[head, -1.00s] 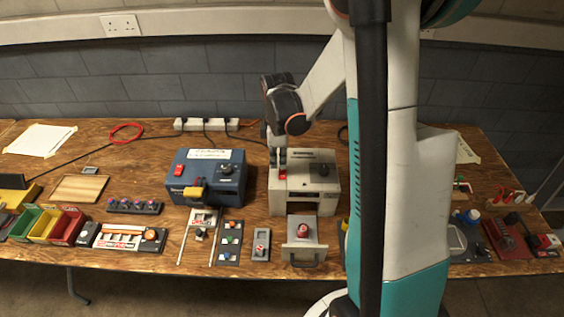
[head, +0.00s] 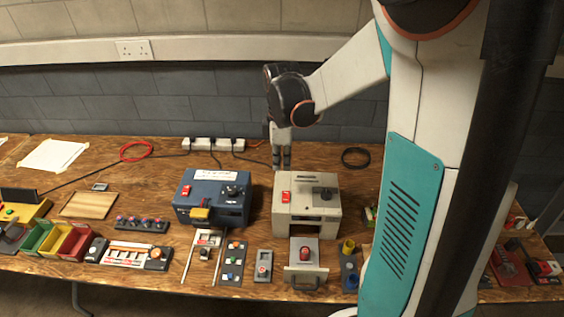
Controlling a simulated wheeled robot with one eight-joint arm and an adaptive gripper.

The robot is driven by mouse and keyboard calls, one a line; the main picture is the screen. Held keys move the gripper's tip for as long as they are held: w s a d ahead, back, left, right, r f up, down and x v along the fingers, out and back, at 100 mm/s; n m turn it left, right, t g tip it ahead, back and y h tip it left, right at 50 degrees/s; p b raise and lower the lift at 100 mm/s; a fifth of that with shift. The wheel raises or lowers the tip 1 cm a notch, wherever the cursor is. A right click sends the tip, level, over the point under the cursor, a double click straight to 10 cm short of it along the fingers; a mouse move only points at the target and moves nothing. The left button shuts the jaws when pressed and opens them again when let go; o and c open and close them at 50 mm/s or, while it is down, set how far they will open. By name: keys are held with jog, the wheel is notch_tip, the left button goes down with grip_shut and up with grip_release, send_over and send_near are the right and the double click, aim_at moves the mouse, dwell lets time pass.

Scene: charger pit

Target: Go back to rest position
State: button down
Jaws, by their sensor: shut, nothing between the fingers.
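My gripper (head: 281,163) hangs from the arm, pointing down, behind the back edge of the white charger box as seen in the head view. Its two fingers are together with nothing between them. The white box (head: 308,217) has a red rocker switch and a dark knob on top. An open drawer (head: 304,268) with a handle sticks out in front, with a red round piece on it. The blue box (head: 212,213) stands to its left, with a red switch, a dark knob and a yellow piece at its front.
The wooden table (head: 130,260) also bears coloured bins (head: 50,240), a wooden board (head: 88,205), a power strip (head: 213,144), a red cable ring (head: 136,151) and a black ring (head: 355,157). Small switch panels line the front. My arm hides much of the right side.

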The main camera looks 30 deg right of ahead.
jog(key=s+a+r+m+t+b, duration=0.2)
jog(key=s+a+r+m+t, duration=0.25)
jog(key=a+r+m, duration=0.3)
jog(key=s+a+m+t+b, duration=0.25)
jog(key=s+a+m, duration=0.2)
jog(key=s, duration=0.55)
jog(key=w+d+n+g+h+p, duration=0.1)
jog(key=w+d+n+g+p, duration=0.2)
jog(key=w+d+n+p, duration=0.35)
jog(key=w+d+f+n+g+b, duration=0.1)
jog(key=w+d+f, duration=0.1)
jog(key=f, duration=0.5)
jog(key=w+d+f+n+b, duration=0.2)
jog(key=w+f, duration=0.2)
jog(key=f, duration=0.3)
jog(key=w+d+f+n+g+b, duration=0.1)
jog(key=w+d+f+n+b, duration=0.1)
jog(key=w+f, duration=0.2)
jog(key=shift+w+d+f+n+g, duration=0.1)
jog(key=shift+d+f+n+g, duration=0.05)
jog(key=shift+f, duration=0.6)
jog(key=shift+d+f+n+g, duration=0.1)
jog(key=shift+d+f+g, duration=0.05)
jog(key=shift+f, duration=0.6)
jog(key=shift+f, duration=0.1)
